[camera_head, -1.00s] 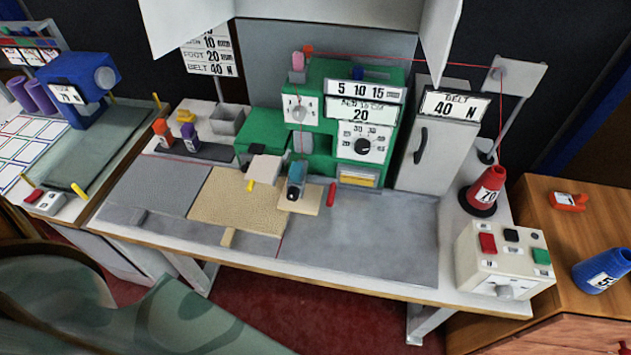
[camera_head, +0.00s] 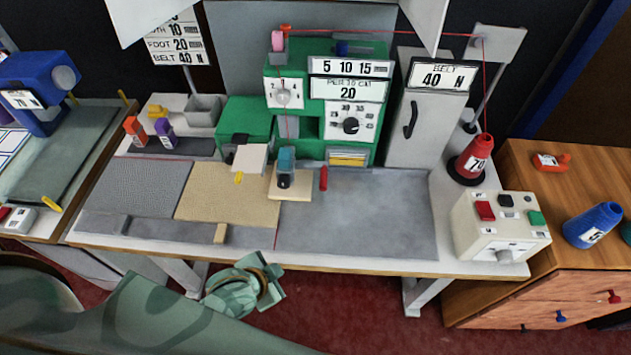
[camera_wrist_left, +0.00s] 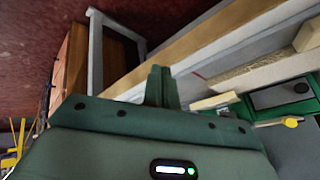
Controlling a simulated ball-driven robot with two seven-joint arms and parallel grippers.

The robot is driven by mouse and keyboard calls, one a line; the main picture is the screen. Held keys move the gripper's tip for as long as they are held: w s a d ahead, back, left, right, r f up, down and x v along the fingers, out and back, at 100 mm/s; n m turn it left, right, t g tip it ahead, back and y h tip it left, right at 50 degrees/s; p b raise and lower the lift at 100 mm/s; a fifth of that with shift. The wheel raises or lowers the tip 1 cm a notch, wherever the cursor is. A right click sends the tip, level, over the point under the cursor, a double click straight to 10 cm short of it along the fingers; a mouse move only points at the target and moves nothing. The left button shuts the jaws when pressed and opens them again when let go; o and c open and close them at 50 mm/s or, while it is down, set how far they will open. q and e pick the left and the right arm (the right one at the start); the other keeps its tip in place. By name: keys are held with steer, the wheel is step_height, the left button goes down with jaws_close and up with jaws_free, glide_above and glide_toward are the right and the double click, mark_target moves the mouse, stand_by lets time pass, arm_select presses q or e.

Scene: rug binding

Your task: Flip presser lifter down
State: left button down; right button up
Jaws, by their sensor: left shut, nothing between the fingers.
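The green sewing machine (camera_head: 245,118) stands at the back middle of the bench. A small red lever (camera_head: 323,178) hangs roughly upright at its front, right of the blue-grey presser part (camera_head: 286,160) over a beige plate (camera_head: 290,188). A yellow-tipped lever (camera_head: 239,177) sits under a white block to the left. I cannot tell for sure which is the presser lifter. My left gripper (camera_head: 272,277) is in front of the bench's front edge, well short of the machine. In the left wrist view its fingers (camera_wrist_left: 161,85) are together and empty. My right gripper does not show.
A tan rug piece (camera_head: 230,195) and grey bed (camera_head: 370,215) cover the bench top. A red cone (camera_head: 475,158) and a button box (camera_head: 500,225) stand at the right. A red thread runs above the machine. The grey bed is mostly clear.

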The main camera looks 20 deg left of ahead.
arm_select(q)
steer(key=w+d+r+t+h, duration=0.3)
steer(key=w+d+r+h, duration=0.15)
steer(key=d+r, duration=0.35)
steer(key=w+d+r+n+t, duration=0.1)
steer(key=w+r+n+t, duration=0.2)
steer(key=r+t, duration=0.3)
steer(key=w+d+r+n+t, duration=0.1)
steer(key=w+r+n+t, duration=0.25)
steer(key=r, duration=0.55)
steer(key=a+f+n+g+y, duration=0.4)
steer(key=a+f+n+y, duration=0.1)
steer(key=y, duration=0.4)
step_height(320, 180, down, 3)
steer(key=shift+w+r+n+b, duration=0.15)
steer(key=shift+w+n+b, duration=0.2)
steer(key=shift+n, duration=0.5)
steer(key=shift+g, duration=0.25)
